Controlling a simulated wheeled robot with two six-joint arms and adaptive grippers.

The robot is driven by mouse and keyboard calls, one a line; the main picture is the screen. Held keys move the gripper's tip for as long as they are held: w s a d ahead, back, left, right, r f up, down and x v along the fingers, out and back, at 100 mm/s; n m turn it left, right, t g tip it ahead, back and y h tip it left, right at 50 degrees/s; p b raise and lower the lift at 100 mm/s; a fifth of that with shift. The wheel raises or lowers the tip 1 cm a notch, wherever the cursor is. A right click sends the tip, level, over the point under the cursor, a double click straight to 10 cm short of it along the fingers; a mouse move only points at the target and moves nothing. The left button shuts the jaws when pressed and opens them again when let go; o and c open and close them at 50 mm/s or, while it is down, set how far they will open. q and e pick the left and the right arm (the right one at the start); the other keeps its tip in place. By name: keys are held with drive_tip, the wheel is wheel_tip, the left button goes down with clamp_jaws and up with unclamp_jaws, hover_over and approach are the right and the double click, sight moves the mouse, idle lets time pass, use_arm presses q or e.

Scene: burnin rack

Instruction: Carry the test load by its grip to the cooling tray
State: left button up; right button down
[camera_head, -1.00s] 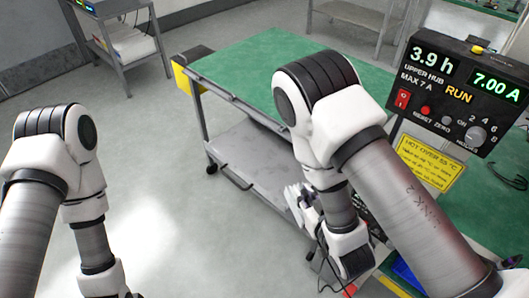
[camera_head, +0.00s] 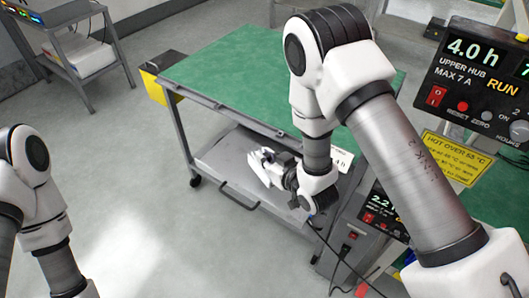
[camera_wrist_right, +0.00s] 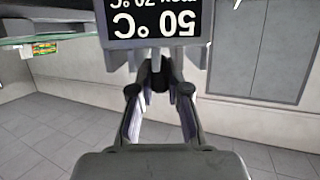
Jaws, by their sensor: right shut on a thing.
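The test load, a pale finned block (camera_head: 264,168), is in my right gripper (camera_head: 286,172), over the grey lower shelf of the cart in the head view. In the right wrist view, the gripper (camera_wrist_right: 160,80) is shut on its dark grip. The load's black display (camera_wrist_right: 155,20) is upside down and appears to read 50 °C, with pale fins below it. The gap between load and shelf is hard to judge. I cannot pick out the cooling tray with certainty. My left arm shows at the left edge; its gripper is out of frame.
The cart has a green top (camera_head: 230,80), a grey lower shelf (camera_head: 225,158) and a yellow box (camera_head: 160,92) at its left end. A rack timer panel (camera_head: 475,85) stands at right. A powered unit (camera_head: 375,215) and dark cable are below.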

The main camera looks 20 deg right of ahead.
sight(265, 153)
drive_tip(key=w, duration=0.2)
drive_tip(key=w+d, duration=0.1)
drive_tip(key=w, duration=0.1)
drive_tip(key=shift+w+f, duration=0.1)
drive_tip(key=shift+w, duration=0.25)
drive_tip(key=f, duration=0.2)
drive_tip(key=f+p, duration=0.1)
drive_tip(key=shift+w+f, duration=0.2)
drive_tip(key=shift+f, duration=0.2)
drive_tip(key=shift+s, duration=0.1)
drive_tip(key=shift+f, duration=0.1)
drive_tip(key=c, duration=1.1)
unclamp_jaws()
drive_tip(key=shift+c, duration=0.2)
